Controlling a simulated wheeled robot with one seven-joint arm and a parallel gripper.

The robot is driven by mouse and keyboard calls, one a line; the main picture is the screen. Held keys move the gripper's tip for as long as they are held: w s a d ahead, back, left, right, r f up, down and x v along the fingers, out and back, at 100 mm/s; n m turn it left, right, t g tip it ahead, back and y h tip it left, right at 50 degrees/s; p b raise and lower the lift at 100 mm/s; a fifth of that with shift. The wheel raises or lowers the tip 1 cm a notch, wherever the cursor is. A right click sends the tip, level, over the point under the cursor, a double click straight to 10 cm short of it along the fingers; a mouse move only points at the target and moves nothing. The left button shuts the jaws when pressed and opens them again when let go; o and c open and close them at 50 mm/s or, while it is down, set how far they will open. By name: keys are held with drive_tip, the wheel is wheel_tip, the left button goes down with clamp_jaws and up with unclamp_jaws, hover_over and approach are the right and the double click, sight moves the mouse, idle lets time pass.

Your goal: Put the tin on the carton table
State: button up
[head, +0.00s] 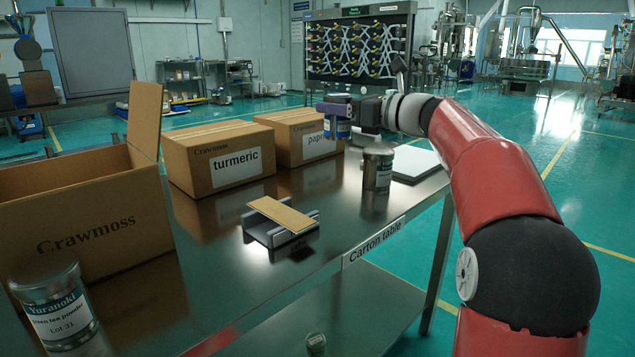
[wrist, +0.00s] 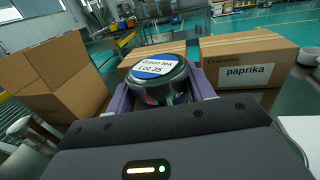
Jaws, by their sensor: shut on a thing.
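My gripper (head: 338,110), with purple fingers, is shut on a tin with a blue label (head: 337,130). It holds the tin in front of the paprika carton, apparently above the far part of the carton table (head: 215,285). In the wrist view the tin's lid (wrist: 156,68) reads green tea, Lot 35, and the tin sits upright between the purple fingers (wrist: 160,95). Its lower part is hidden by the gripper body there. Another silver tin (head: 377,172) stands on the table near its right edge. A Lot 31 tin (head: 58,312) is at the front left.
An open Crawmoss carton (head: 85,220), a turmeric carton (head: 220,155) and a paprika carton (head: 302,137) line the table's left side. A small holder with a tan strip (head: 282,217) is mid-table. A white flat item (head: 412,163) lies at right. Bare tabletop surrounds the holder.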

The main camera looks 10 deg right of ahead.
wheel_tip(320, 180, down, 15)
drive_tip(key=b, duration=0.3)
drive_tip(key=shift+b, duration=0.3)
drive_tip(key=shift+r, duration=0.1)
drive_tip(key=o, duration=1)
drive_tip(key=v, duration=1.2)
drive_tip(key=shift+s+d, duration=0.1)
